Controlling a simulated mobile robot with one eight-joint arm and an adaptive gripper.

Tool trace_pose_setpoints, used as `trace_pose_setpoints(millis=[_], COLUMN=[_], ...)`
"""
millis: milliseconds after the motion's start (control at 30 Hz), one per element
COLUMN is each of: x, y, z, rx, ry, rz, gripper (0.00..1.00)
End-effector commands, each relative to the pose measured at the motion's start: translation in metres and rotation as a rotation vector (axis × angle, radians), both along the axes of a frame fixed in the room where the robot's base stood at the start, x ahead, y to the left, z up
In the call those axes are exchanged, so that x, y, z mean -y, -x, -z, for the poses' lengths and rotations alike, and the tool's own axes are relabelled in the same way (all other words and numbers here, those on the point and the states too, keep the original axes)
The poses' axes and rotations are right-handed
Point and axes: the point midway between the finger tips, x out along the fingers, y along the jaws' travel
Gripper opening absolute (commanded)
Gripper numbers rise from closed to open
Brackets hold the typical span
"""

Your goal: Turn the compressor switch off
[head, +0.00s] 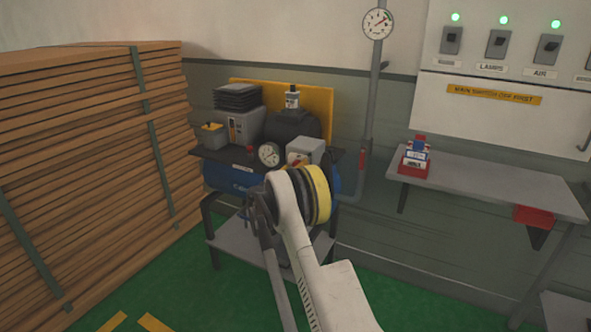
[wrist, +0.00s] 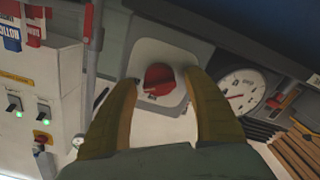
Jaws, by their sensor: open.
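The compressor (head: 230,176) stands on a small stand against the wall in the head view. Its grey switch box (head: 308,148) shows just above my arm, with a bit of red on its front. In the wrist view a red rotary knob (wrist: 159,79) sits on the light plate of the switch box (wrist: 153,51). My gripper (wrist: 162,76) is open, with one finger on each side of the knob and visible gaps between. Whether the fingertips reach down to the knob's depth I cannot tell. My arm hides part of the compressor in the head view.
A round pressure gauge (wrist: 240,92) sits close right of the knob in the wrist view. Stacked boards (head: 90,130) stand at the left. A grey shelf (head: 490,182) and a wall panel with several switches (head: 500,50) are at the right. Green floor is open in front.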

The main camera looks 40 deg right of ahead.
Motion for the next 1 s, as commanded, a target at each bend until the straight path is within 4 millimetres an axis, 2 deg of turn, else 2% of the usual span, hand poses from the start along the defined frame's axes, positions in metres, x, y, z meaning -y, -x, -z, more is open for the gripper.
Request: trace_pose_setpoints(millis=[133,167,300,333,733,1000], x=[-0.0002,-0.0003,-0.0004,-0.0004,-0.0004,-0.0005], y=[0.0000,0.0001,0.0001,0.0001,0.0000,-0.0005], z=[-0.0003,-0.0003,-0.0002,-0.0002,-0.0003,-0.0001], rx=[0.000,0.000,0.000,0.000,-0.032,-0.177], ry=[0.000,0.000,0.000,0.000,0.013,0.073], rz=[0.000,0.000,0.000,0.000,0.000,0.000], gripper=[0.59,0.55,0.12,0.05,0.05,0.05])
